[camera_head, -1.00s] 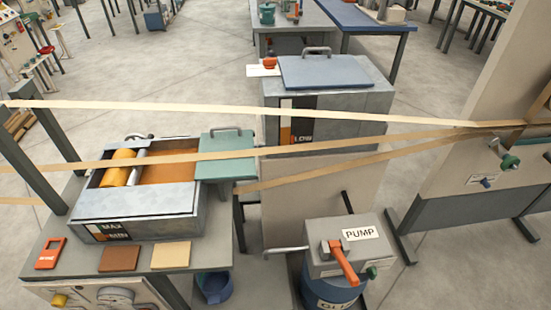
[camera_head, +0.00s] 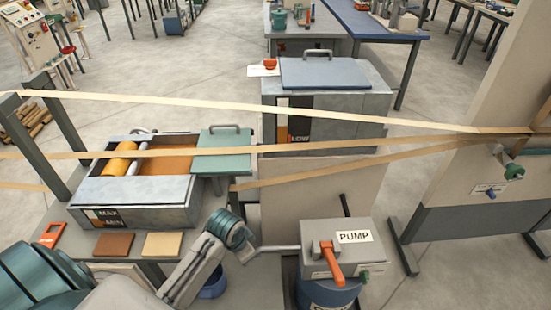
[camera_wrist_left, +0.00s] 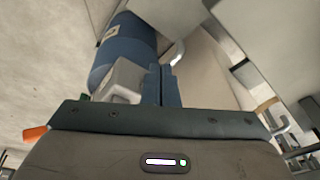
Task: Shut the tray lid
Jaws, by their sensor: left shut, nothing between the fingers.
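In the head view, the grey metal tray (camera_head: 150,215) stands on the bench at left, with a MAX/MIN label on its front. A yellow roller (camera_head: 121,158) and brown-orange liquid (camera_head: 168,163) show in its open top. The teal tray lid (camera_head: 222,147) with a grey handle (camera_head: 225,128) sits at the tray's right end and sticks out past it, so most of the top is uncovered. My left arm reaches in from the lower left, its wrist low in front of the lid. My left gripper (camera_wrist_left: 160,85) is shut and empty in the wrist view, apart from the lid.
Paper strips (camera_head: 215,152) cross above the tray and lid. A pump (camera_head: 335,250) with an orange handle stands right of my wrist, its pipe (camera_head: 275,248) close by. A grey tank (camera_head: 350,105) with a blue lid (camera_head: 335,73) stands behind. Two sample squares lie before the tray.

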